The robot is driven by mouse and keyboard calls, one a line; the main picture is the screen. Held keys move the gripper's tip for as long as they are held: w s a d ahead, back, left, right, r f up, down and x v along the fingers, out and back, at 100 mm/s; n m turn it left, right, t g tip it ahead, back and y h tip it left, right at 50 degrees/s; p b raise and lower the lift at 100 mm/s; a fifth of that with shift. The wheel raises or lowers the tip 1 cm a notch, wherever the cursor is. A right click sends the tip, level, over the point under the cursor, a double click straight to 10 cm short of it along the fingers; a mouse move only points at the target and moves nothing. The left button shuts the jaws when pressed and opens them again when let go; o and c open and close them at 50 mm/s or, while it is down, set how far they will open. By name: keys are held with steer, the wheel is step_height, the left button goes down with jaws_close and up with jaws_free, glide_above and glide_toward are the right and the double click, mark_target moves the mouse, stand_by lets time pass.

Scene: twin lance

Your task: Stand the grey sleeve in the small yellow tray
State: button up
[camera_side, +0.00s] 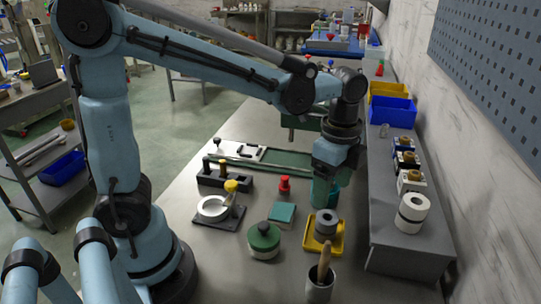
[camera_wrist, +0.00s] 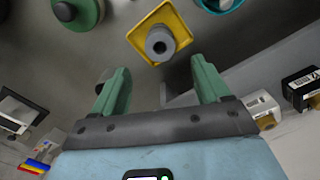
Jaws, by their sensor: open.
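The grey sleeve (camera_side: 326,225) is a short dark-grey ring with a hole in its top. It stands upright in the small yellow tray (camera_side: 310,246), and its base is partly hidden by perspective. In the wrist view the sleeve (camera_wrist: 160,43) shows its open end inside the yellow tray (camera_wrist: 148,22). My gripper (camera_side: 323,203) has green fingers and is above and just behind the sleeve in the side view. In the wrist view my gripper (camera_wrist: 160,70) is open and empty, with the sleeve apart from both fingers, beyond the gap between their tips.
A cup with a wooden handle (camera_side: 320,283) stands in front of the tray. A green lidded round thing (camera_side: 263,240) and a teal block (camera_side: 282,214) lie to the left. A raised grey shelf (camera_side: 392,222) with white rolls (camera_side: 412,212) borders the right.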

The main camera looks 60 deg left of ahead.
steer(key=s+a+r+n+t, duration=0.1)
steer(key=s+a+n+t, duration=0.5)
steer(key=n, duration=0.8)
steer(key=shift+a+r+t, duration=0.35)
steer(key=shift+t, duration=0.25)
stand_by(0.6)
